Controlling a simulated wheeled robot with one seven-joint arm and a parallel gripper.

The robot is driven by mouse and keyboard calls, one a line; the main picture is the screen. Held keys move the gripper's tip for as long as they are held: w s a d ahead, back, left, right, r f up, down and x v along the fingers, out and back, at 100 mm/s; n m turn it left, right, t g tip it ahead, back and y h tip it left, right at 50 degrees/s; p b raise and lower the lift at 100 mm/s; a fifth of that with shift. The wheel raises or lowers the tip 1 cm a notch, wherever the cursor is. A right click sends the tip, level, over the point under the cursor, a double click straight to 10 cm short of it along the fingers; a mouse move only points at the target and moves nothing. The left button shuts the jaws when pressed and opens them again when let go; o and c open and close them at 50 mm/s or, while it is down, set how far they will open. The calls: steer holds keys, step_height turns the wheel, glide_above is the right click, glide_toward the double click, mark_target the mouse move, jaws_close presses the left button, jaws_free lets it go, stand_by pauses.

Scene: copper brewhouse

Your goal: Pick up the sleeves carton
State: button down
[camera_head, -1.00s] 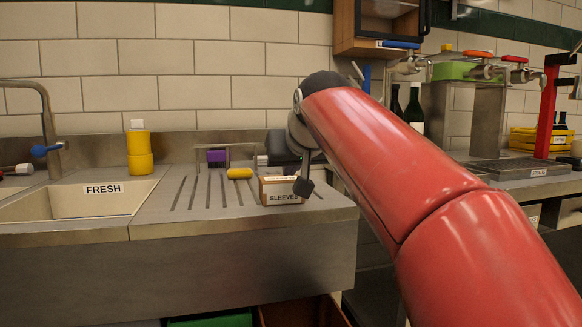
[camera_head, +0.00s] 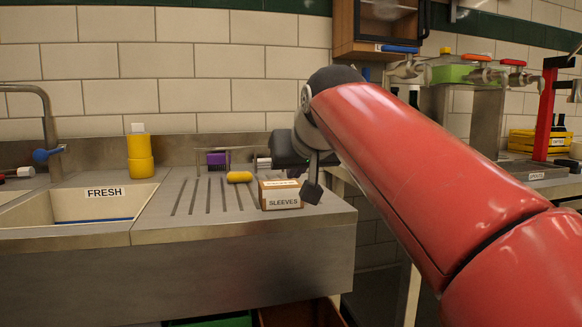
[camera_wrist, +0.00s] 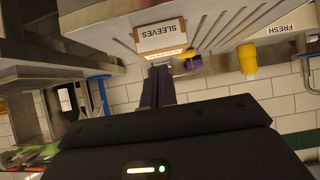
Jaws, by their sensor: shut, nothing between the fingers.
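The sleeves carton (camera_head: 281,195) is a small brown box with a white "SLEEVES" label. It stands upright near the front right of the steel drainboard. In the wrist view the carton (camera_wrist: 160,38) appears upside down, just beyond the fingertips.
A yellow bottle (camera_head: 140,155) stands by the sink labelled "FRESH" (camera_head: 100,206). A low rail and the tiled wall are behind. The front left drainboard is clear.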

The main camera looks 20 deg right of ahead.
steer(key=s, duration=0.7)
steer(key=b, duration=0.3)
glide_toward(278, 185)
steer(key=s+f, duration=0.2)
steer(key=s, duration=0.1)
steer(key=w, duration=0.3)
steer(key=w+p, duration=0.1)
steer(key=w, duration=0.3)
steer(key=w+f, duration=0.1)
steer(key=w, duration=0.3)
steer(key=shift+w, duration=0.2)
steer(key=shift+f, duration=0.35)
steer(key=shift+s+f, duration=0.1)
steer(key=shift+f, duration=0.05)
